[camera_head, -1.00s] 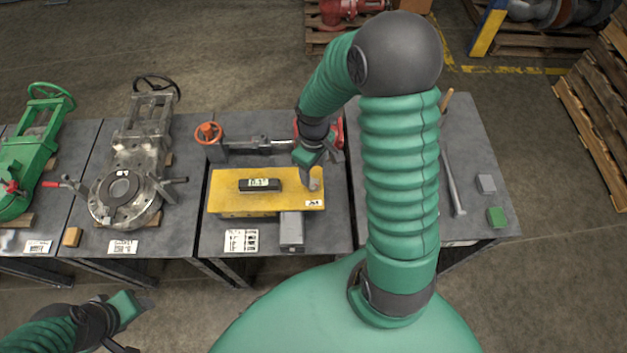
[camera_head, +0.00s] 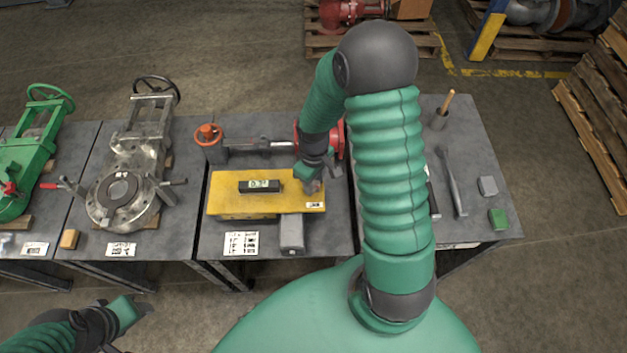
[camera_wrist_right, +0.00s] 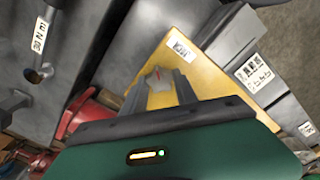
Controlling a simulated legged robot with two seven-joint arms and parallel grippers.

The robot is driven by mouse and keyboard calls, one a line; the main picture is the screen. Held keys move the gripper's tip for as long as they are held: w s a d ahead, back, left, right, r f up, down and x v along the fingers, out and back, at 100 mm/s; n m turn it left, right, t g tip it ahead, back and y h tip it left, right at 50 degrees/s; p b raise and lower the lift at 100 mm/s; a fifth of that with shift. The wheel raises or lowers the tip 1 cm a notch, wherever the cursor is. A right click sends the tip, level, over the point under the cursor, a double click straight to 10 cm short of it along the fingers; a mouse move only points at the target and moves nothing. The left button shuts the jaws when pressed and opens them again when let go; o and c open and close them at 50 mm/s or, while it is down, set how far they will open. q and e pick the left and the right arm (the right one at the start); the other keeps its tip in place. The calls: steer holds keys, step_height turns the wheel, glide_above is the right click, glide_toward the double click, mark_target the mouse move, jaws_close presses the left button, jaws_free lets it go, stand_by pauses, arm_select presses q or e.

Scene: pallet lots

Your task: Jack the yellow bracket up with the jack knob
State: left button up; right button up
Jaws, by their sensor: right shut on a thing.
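The yellow bracket (camera_head: 232,205) lies flat on the middle table, with a small black level or gauge (camera_head: 260,186) with a lit green display on top. My right gripper (camera_head: 314,184) is at the bracket's right end, shut on the jack knob. In the right wrist view the grey knob (camera_wrist_right: 158,77) with a red mark sits between the two dark fingers (camera_wrist_right: 161,88), above the yellow surface (camera_wrist_right: 207,80). The fingers mostly hide the knob in the head view. My left gripper (camera_head: 138,307) is at the lower left, away from the tables; its jaws are unclear.
A grey block (camera_head: 291,236) stands against the bracket's front edge. An orange handwheel (camera_head: 208,134) and a red valve part (camera_head: 334,140) are behind the bracket. A grey valve (camera_head: 122,195) stands left. A long tool (camera_head: 452,182) lies on the right table.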

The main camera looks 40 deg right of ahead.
jaws_close()
steer(key=m+p, duration=0.2)
steer(key=m, duration=0.1)
steer(key=shift+r, duration=0.15)
steer(key=m+p, duration=0.2)
steer(key=m, duration=0.2)
steer(key=shift+m, duration=0.3)
steer(key=m+p, duration=0.1)
steer(key=m, duration=0.2)
steer(key=shift+m+p, duration=0.3)
steer(key=shift+p, duration=0.1)
steer(key=m+p, duration=0.2)
steer(key=m, duration=0.2)
steer(key=shift+m, duration=0.3)
steer(key=m+p, duration=0.2)
steer(key=m, duration=0.3)
steer(key=shift+m+p, duration=1.1)
steer(key=shift+m, duration=1.4)
